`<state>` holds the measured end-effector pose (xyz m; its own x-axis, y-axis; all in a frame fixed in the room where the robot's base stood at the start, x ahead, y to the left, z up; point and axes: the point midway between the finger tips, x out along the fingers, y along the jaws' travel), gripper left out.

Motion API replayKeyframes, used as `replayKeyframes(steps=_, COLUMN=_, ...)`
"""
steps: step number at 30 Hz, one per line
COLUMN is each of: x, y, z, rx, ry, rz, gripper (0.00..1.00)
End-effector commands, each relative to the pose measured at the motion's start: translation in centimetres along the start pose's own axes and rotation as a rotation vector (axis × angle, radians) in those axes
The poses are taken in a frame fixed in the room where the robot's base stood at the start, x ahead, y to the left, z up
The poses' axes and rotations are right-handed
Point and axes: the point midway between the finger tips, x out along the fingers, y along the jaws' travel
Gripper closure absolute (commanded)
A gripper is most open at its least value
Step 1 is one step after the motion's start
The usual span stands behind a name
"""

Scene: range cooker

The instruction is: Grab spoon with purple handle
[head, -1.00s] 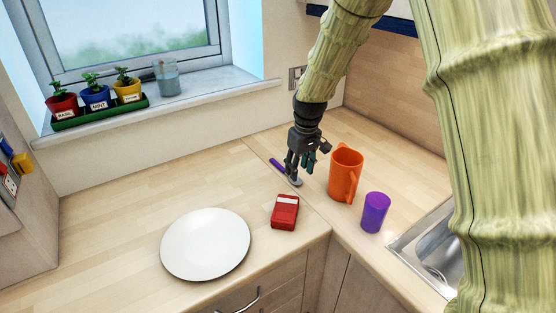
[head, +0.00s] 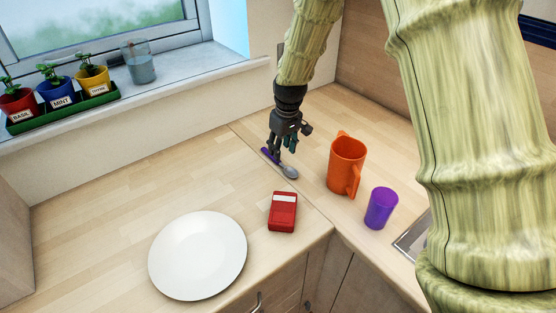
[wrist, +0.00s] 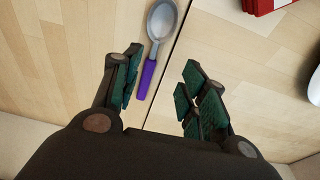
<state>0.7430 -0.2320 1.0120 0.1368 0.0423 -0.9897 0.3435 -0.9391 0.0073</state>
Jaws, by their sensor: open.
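The spoon lies on the wooden counter, with its grey bowl (head: 290,173) toward the front and its purple handle (head: 265,151) toward the back wall. In the wrist view the purple handle (wrist: 147,80) sits between my open fingers, nearer the left one, and the bowl (wrist: 162,20) points away from my gripper. My gripper (head: 277,160) is open and empty over the handle in the head view, and hides part of it. I cannot tell how high the fingertips (wrist: 155,90) are above the counter.
A red box (head: 283,211) lies in front of the spoon. An orange pitcher (head: 345,165) and a purple cup (head: 381,208) stand to the right, beside the sink edge (head: 410,240). A white plate (head: 198,255) is at front left. The counter left of the spoon is clear.

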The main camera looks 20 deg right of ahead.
Motion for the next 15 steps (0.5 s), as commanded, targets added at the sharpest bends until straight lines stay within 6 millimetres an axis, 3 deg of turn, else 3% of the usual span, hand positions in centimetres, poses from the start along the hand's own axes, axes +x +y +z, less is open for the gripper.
replayKeyframes(steps=5, x=1.9, y=0.6, z=-1.5, rx=0.001, ry=-0.016, rz=-0.005, gripper=0.57)
replayKeyframes(steps=15, x=4.2, y=0.9, z=-1.1, rx=0.004, ry=-0.014, rz=-0.004, gripper=0.57)
